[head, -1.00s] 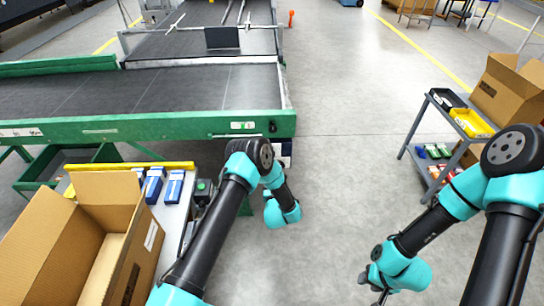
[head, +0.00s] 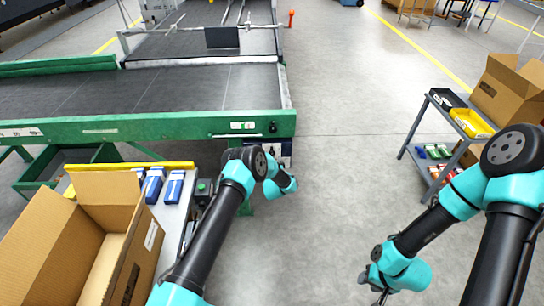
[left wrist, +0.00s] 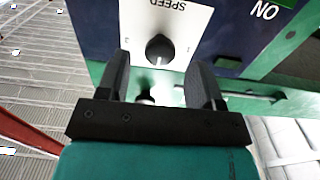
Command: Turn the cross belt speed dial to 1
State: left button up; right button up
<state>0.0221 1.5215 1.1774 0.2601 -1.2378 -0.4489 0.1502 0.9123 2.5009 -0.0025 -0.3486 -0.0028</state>
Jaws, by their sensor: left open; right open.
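The cross belt speed dial (left wrist: 159,49) is a round black knob on a white plate (left wrist: 187,18) lettered SPEED, seen upside down in the left wrist view. The plate sits on a dark blue panel (left wrist: 92,24). My left gripper (left wrist: 160,70) is open, its two black fingers pointing at the panel on either side of the dial in the picture. I cannot tell whether they reach it. In the head view my left arm covers most of the panel, and its fingers are hidden. My right gripper (head: 380,288) is open and empty over bare floor.
The green-framed belt conveyor (head: 180,122) stands ahead. An open cardboard box (head: 118,265) and several blue cartons (head: 175,187) are at the left. A grey cart (head: 425,150) with bins stands at the right. The floor between is clear.

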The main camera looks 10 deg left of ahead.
aim_at(272, 152)
pick_arm(q)
jog(key=shift+x, duration=1.7)
jog(key=shift+s, duration=0.1)
jog(key=c, duration=0.9)
jog(key=shift+n, duration=0.5)
jog(key=shift+r+n, duration=0.1)
jog(key=shift+n, duration=7.5)
